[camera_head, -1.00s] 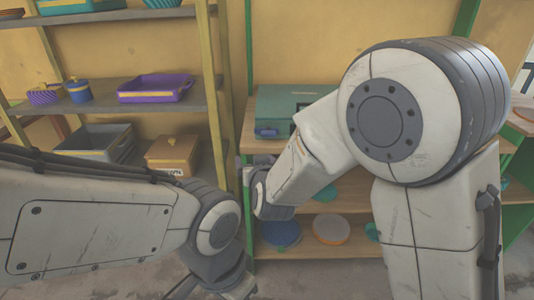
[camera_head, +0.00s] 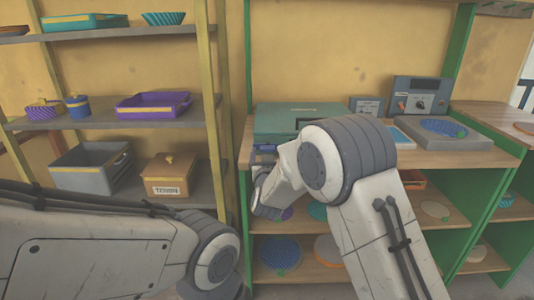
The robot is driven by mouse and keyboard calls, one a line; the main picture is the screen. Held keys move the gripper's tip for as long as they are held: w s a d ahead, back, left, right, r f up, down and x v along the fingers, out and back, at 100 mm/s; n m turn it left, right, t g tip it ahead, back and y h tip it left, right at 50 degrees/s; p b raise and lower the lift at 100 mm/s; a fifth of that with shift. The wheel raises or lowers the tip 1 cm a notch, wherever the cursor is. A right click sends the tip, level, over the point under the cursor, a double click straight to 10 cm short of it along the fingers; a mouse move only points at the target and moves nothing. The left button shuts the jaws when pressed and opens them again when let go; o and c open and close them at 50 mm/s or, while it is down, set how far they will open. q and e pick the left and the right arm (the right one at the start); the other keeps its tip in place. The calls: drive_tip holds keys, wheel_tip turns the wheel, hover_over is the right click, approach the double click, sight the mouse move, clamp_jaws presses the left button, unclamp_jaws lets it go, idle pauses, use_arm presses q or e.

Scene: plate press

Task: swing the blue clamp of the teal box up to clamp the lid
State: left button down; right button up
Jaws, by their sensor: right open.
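The teal box (camera_head: 298,116) stands on the wooden top of the green-framed bench, with its lid down. The blue clamp (camera_head: 264,149) shows low on the left part of its front; its exact angle is hard to tell. My right arm covers the right part of the box's front. My right gripper (camera_head: 262,171) is small and partly hidden by its own wrist, just below and in front of the clamp. It is open, and I see nothing held in it. My left arm lies across the lower left, and its gripper is out of the picture.
A grey control box (camera_head: 421,96) and a grey device with a round plate (camera_head: 443,129) stand right of the teal box. Round lids lie on the shelves below. A yellow-post shelf (camera_head: 118,113) with trays stands close on the left.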

drive_tip(key=shift+w, duration=0.35)
drive_tip(key=c, duration=1.4)
drive_tip(key=shift+f+m+b, duration=0.15)
drive_tip(key=shift+m+b, duration=0.85)
drive_tip(key=shift+b, duration=0.15)
drive_tip(key=m+b, duration=1.1)
drive_tip(key=shift+d+f+m+b, duration=0.15)
drive_tip(key=shift+m+b, duration=0.25)
drive_tip(key=m+b, duration=0.2)
drive_tip(key=shift+m+b, duration=0.3)
drive_tip(key=shift+m, duration=0.1)
drive_tip(key=shift+m+b, duration=0.55)
drive_tip(key=shift+m, duration=0.15)
